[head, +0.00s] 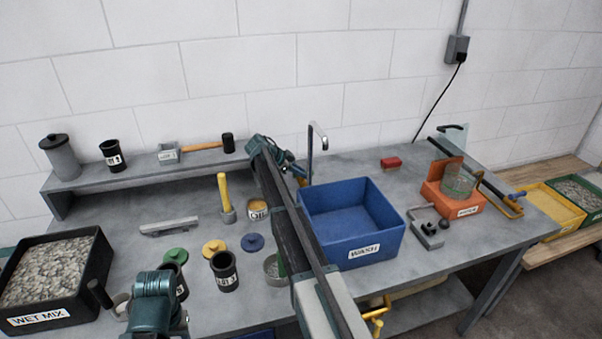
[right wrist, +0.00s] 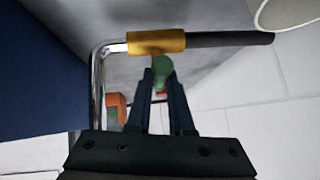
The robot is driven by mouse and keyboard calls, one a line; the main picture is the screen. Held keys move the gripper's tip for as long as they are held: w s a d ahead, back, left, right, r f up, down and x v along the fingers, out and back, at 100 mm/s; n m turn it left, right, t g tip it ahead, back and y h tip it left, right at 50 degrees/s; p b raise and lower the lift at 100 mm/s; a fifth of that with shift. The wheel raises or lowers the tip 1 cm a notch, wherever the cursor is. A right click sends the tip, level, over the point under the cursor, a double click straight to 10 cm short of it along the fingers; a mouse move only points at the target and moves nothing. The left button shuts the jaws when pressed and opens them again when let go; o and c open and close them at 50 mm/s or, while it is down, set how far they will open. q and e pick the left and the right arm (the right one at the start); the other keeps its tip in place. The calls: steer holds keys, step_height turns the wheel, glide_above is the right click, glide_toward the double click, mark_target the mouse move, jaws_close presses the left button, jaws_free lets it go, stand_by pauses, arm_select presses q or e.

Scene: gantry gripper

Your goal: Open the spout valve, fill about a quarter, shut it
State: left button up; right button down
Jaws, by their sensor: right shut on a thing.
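A chrome spout (head: 318,136) rises behind the blue WASH tub (head: 377,244). Its bent pipe (right wrist: 98,85) also shows in the right wrist view, joined to a yellow valve body (right wrist: 152,42) with a dark tube on its right. A green knob (right wrist: 162,69) sits on the valve. My right gripper (right wrist: 160,80) is shut on this knob; in the head view the gripper (head: 292,168) is beside the tub's back left corner. My left gripper (head: 153,300) is low at the left front, its fingers hidden. No water stream is visible.
A black WET MIX tray (head: 45,315), several dark cups and coloured lids stand at the left. An orange box (head: 452,199) and a grey fixture (head: 425,228) stand right of the tub. My right arm crosses the bench middle.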

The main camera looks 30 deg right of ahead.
steer(key=shift+s, duration=0.15)
steer(key=n+t, duration=0.2)
steer(key=shift+s+n, duration=0.15)
steer(key=shift+n, duration=0.25)
steer(key=shift+d+n+t+y, duration=0.1)
steer(key=shift+n+t+y, duration=0.4)
steer(key=shift+n+t, duration=0.75)
steer(key=shift+n, duration=0.25)
steer(key=c, duration=0.8)
jaws_free()
